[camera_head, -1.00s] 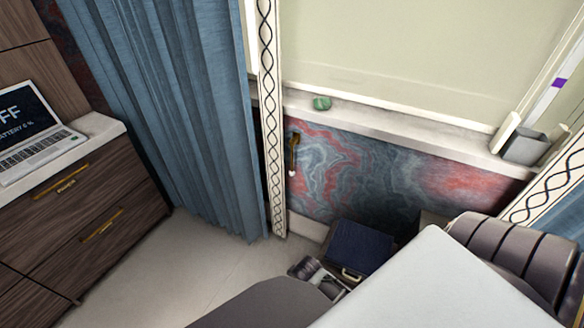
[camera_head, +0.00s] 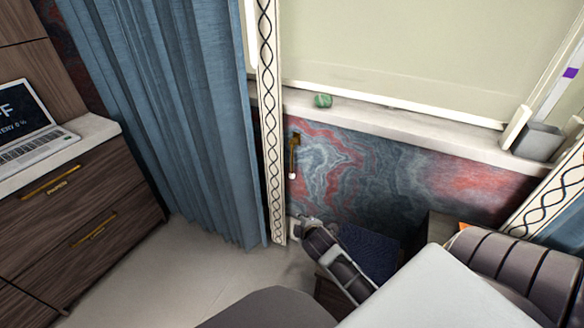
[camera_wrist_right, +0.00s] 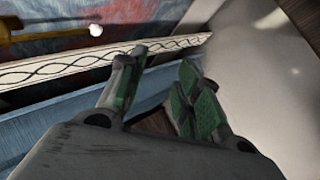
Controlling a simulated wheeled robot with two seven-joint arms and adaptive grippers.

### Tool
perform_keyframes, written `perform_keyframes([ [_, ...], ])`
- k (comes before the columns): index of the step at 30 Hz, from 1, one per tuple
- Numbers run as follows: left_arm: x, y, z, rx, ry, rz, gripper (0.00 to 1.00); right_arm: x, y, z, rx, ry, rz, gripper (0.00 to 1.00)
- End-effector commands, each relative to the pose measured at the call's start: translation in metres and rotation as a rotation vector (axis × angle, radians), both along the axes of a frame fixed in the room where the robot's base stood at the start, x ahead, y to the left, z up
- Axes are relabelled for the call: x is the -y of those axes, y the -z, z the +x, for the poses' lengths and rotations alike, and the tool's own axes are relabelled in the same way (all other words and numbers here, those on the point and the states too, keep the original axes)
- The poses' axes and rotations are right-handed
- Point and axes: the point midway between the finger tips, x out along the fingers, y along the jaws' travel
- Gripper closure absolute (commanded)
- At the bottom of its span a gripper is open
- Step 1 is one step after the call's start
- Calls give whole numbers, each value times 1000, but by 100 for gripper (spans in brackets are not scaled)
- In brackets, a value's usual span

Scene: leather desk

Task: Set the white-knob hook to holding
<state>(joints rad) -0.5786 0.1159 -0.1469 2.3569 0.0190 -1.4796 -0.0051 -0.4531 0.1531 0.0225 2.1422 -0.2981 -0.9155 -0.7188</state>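The white-knob hook (camera_head: 294,157) is a gold bar on the marbled wall below the window sill, beside the patterned trim. It hangs near upright with its white knob at the lower end. In the right wrist view, the gold hook (camera_wrist_right: 45,31) and its knob lie at the upper left, apart from the fingers. My right gripper (camera_head: 297,228) is below the hook, near the foot of the trim. In its wrist view my right gripper (camera_wrist_right: 158,75) has its green-padded fingers apart with nothing between them. My left gripper is not in view.
The patterned trim (camera_head: 270,130) and blue curtain (camera_head: 175,120) stand left of the hook. A green object (camera_head: 323,100) and a grey cup (camera_head: 538,141) sit on the sill. A dark blue thing (camera_head: 372,250) is low behind my right arm. Wooden drawers (camera_head: 85,235) stand left.

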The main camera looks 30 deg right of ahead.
Motion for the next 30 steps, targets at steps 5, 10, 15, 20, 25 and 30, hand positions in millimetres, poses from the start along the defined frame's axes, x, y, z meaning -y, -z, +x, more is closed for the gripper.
perform_keyframes([
  [5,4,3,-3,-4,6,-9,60,30,-12,27,54,-129,-243,66],
  [10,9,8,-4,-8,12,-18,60,55,-24,49,86,-252,-490,66],
  [15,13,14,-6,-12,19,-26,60,74,-34,68,102,-372,-745,66],
  [20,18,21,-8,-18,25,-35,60,89,-42,84,104,-483,-991,66],
  [25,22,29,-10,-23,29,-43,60,101,-46,97,95,-598,-1252,66],
  [30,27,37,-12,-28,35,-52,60,108,-47,106,81,-711,-1510,66],
])
